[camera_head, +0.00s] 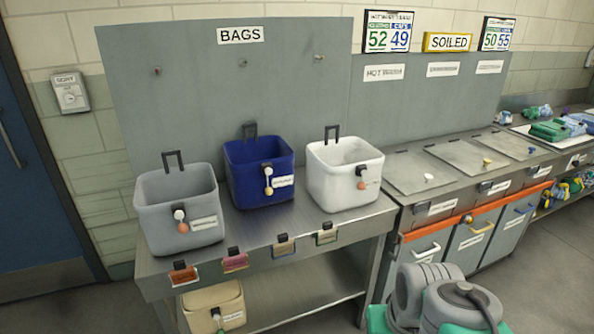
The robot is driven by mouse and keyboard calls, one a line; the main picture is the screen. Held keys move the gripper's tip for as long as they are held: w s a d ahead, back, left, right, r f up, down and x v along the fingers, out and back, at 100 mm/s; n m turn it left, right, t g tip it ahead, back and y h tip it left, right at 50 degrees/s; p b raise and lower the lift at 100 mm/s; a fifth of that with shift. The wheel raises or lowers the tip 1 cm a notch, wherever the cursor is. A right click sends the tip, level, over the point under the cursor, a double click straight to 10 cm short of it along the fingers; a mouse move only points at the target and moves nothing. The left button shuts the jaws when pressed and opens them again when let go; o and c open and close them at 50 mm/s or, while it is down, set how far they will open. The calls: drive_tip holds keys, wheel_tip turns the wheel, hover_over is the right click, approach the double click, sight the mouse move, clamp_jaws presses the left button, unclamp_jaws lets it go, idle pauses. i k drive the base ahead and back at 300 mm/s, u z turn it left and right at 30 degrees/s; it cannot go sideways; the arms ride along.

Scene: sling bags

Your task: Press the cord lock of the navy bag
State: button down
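The navy bag (243,185) stands upright and open-topped on the steel table (230,240), between a grey bag (165,220) and a white bag (330,185). A black handle loop rises from its back rim. A small pale toggle (268,171) hangs on its front, with a yellowish ball (269,191) below it and a white label (284,181) to the right. Which of these small pieces is the cord lock is hard to tell at this size. My gripper is not in view; only grey links of my arm show at the bottom right, apart from the bags.
A BAGS board (240,85) stands behind the table. Coloured tags (235,261) hang along its front edge. A beige bag (213,307) sits on the lower shelf. Lidded bins (470,165) adjoin on the right. Floor is open at the far right.

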sight(246, 161)
drive_tip(key=i, duration=0.9)
drive_tip(key=u, duration=2)
